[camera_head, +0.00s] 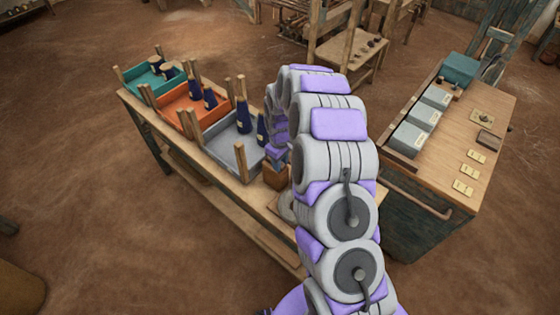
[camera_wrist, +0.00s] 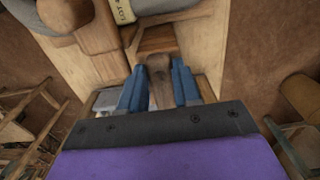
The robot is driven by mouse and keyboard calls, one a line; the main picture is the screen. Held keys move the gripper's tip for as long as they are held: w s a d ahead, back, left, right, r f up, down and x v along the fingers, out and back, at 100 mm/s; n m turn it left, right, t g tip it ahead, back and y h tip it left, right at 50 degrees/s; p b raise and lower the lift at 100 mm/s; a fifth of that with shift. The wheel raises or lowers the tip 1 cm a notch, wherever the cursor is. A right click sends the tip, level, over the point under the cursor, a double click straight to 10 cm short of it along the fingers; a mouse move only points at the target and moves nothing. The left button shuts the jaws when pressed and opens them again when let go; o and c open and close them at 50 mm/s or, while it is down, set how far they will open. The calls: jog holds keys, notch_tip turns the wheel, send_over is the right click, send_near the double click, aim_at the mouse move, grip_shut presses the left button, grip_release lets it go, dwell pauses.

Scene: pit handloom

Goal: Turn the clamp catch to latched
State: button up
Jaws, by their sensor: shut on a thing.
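In the wrist view my gripper (camera_wrist: 157,88) has its two blue fingers on either side of a narrow brown wooden piece, which looks like the clamp catch (camera_wrist: 158,66). The fingers are shut on it. The catch points down the picture from a wooden clamp body (camera_wrist: 158,40). Its far end and lower part are partly hidden by the gripper. In the camera_head view my arm covers most of this spot; only a small wooden block (camera_head: 276,178) shows beside my wrist. I cannot tell from the view whether the catch is turned to latched.
The long bench holds a teal tray (camera_head: 138,83), an orange tray (camera_head: 172,108) and a grey tray (camera_head: 222,158), with dark blue cones standing in them. A second table (camera_head: 440,165) with grey boxes (camera_head: 407,139) and labelled cards stands to the right. Bare floor lies left.

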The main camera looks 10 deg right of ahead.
jog(key=shift+c, duration=0.6)
jog(key=shift+w, duration=0.1)
jog(key=shift+m, duration=0.3)
jog(key=m+p, duration=0.1)
jog(key=m, duration=0.2)
jog(key=shift+r, duration=0.1)
jog(key=m+p, duration=0.1)
jog(key=m, duration=0.4)
jog(key=shift+p, duration=0.3)
jog(key=m, duration=0.4)
jog(key=shift+m+p, duration=0.3)
jog(key=shift+m, duration=0.1)
jog(key=m, duration=0.4)
jog(key=shift+m, duration=0.4)
